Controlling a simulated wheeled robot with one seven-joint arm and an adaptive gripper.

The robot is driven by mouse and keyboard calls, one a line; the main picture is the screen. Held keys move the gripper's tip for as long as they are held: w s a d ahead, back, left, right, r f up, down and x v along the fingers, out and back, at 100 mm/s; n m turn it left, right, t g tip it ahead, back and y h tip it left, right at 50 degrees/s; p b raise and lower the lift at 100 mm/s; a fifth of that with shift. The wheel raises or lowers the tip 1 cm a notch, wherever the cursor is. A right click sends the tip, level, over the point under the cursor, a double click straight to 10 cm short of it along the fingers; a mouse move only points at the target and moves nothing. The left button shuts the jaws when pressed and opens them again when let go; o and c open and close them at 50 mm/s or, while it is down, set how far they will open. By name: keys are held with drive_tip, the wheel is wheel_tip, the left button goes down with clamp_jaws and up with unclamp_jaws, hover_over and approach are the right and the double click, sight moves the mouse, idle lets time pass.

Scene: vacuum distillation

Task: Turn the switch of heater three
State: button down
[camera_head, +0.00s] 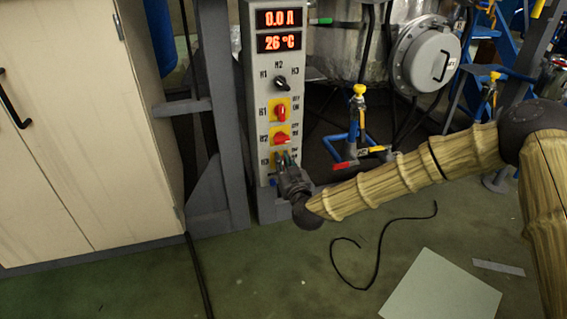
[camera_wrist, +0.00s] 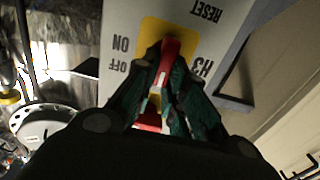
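The control panel (camera_head: 254,90) is a tall grey column with red displays reading 0.0 and 26 °C. The H1 switch (camera_head: 281,112) has an upright red handle, and the H2 switch (camera_head: 281,138) has a handle lying sideways. My gripper (camera_head: 285,160) is at the lowest switch, H3, and largely hides it in the head view. In the wrist view, the red H3 switch handle (camera_wrist: 171,47) stands on a yellow plate (camera_wrist: 150,28), with OFF, ON and H3 labels upside down. The gripper fingers (camera_wrist: 168,68) close in on both sides of the handle and appear to touch it.
A black selector knob (camera_head: 281,84) sits above the switches. A beige cabinet (camera_head: 85,150) stands left of the panel. A metal vessel (camera_head: 425,60) and blue pipes with valves (camera_head: 358,115) stand to the right. A black cable (camera_head: 375,262) lies on the green floor.

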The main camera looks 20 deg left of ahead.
drive_tip(key=shift+m+p, duration=0.3)
drive_tip(key=shift+p, duration=0.1)
drive_tip(key=shift+w+d+r+m+p, duration=0.1)
drive_tip(key=shift+d+r+m+p, duration=0.05)
drive_tip(key=shift+m+p, duration=0.4)
drive_tip(key=shift+w+d+f+m+p, duration=0.3)
drive_tip(key=shift+m+p, duration=0.35)
drive_tip(key=shift+m, duration=2.05)
drive_tip(key=shift+w+d+f+m+p, duration=0.15)
drive_tip(key=shift+f+m+p, duration=0.4)
drive_tip(key=shift+m, duration=2.2)
drive_tip(key=shift+w+d+f+m+p, duration=0.15)
drive_tip(key=shift+m+p, duration=0.6)
drive_tip(key=shift+m, duration=1.95)
drive_tip(key=shift+s, duration=0.1)
drive_tip(key=c, duration=1.5)
unclamp_jaws()
drive_tip(key=shift+f, duration=0.1)
drive_tip(key=shift+o, duration=0.2)
